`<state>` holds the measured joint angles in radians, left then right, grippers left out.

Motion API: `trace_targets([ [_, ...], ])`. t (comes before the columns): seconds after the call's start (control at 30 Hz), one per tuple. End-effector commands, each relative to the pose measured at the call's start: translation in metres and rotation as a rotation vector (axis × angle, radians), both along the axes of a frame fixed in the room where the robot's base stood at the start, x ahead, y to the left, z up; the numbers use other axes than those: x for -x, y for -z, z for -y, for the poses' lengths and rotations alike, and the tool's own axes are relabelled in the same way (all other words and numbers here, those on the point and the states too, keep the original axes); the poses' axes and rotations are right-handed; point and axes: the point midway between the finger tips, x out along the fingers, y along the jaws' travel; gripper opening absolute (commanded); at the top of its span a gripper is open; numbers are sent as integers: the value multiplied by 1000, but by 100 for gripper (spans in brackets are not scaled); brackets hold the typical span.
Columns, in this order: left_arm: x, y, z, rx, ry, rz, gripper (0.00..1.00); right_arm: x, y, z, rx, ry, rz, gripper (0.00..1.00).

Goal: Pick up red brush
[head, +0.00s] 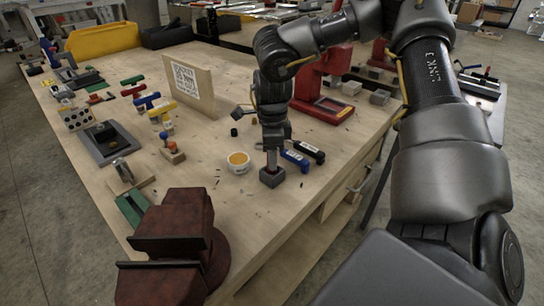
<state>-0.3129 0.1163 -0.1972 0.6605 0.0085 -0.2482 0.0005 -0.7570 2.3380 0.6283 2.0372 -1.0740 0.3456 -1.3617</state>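My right arm comes in from the right and hangs down over the workbench. Its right gripper (271,160) points down at a small dark grey block (271,178) near the bench's front edge. The gripper is too small and dark to tell whether it is open or holds the block. A small red-handled tool (133,90) lies at the left middle of the bench, among blue, yellow and green ones. It may be the red brush, but I cannot tell for certain. It is well apart from my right gripper. My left gripper is not in view.
A dark red vise (180,240) stands at the bench's near corner. A white tub (238,162) with yellow contents sits left of my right gripper. Blue and black tools (295,159) lie beside it. An upright board (188,85) and a red press (325,85) stand behind.

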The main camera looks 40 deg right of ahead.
Motion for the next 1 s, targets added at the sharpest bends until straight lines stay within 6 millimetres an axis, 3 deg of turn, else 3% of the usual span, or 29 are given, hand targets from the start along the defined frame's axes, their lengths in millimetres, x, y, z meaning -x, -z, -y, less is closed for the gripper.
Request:
trace_targets([
  [0.03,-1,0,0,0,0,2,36,0,0,0,0,0,0,22],
  [0.2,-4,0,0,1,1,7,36,0,0,0,0,0,0,2],
  [0.57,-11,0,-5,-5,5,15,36,-1,-7,0,0,-1,1,2],
  [0.77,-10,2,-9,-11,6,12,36,-1,-34,0,2,1,5,2],
  [1.0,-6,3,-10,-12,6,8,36,-1,-94,0,2,1,7,2],
])
